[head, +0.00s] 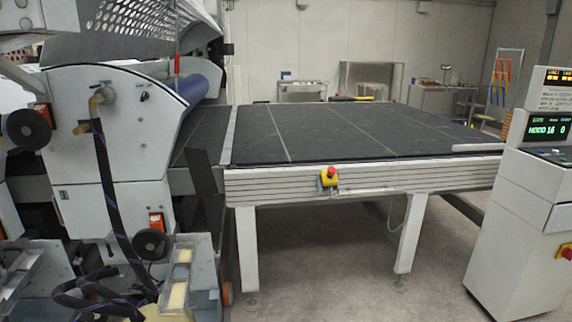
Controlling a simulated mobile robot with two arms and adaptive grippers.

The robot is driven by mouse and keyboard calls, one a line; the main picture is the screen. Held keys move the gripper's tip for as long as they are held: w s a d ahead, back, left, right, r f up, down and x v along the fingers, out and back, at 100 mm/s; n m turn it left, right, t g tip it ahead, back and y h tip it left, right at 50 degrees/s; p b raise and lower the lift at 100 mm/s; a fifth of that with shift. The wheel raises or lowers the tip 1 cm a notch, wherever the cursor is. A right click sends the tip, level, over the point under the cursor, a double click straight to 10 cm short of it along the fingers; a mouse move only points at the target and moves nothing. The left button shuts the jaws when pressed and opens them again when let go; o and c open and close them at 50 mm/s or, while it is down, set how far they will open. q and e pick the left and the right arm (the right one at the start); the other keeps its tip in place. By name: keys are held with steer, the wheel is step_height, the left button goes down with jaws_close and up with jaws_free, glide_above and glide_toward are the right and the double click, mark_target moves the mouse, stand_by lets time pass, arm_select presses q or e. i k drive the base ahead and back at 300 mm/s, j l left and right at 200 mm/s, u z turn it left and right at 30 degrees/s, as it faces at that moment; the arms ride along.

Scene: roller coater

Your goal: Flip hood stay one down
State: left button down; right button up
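The raised perforated metal hood (135,32) is at the upper left, over the white roller coater (110,140). A small thin red upright part (177,66) shows under the hood's right side, by the blue roller (192,89). I cannot tell whether it belongs to a hood stay. No hood stay can be made out clearly. Neither of my grippers is in view.
A conveyor table (300,130) with a dark top fills the middle, with a red emergency button (331,172) on its front edge. A control cabinet (525,220) stands at right. A black hose (115,205) hangs at left. Floor (340,270) beneath the table's front is clear.

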mark_target(177, 56)
steer(key=i+l, duration=0.15)
steer(key=i, duration=0.75)
steer(key=i+l+z, duration=0.1)
steer(key=i, duration=0.8)
steer(key=i+l+u, duration=0.2)
steer(key=i+u, duration=0.2)
steer(key=i, duration=0.15)
steer(key=i+l+u, duration=0.85)
steer(key=i+l, duration=0.1)
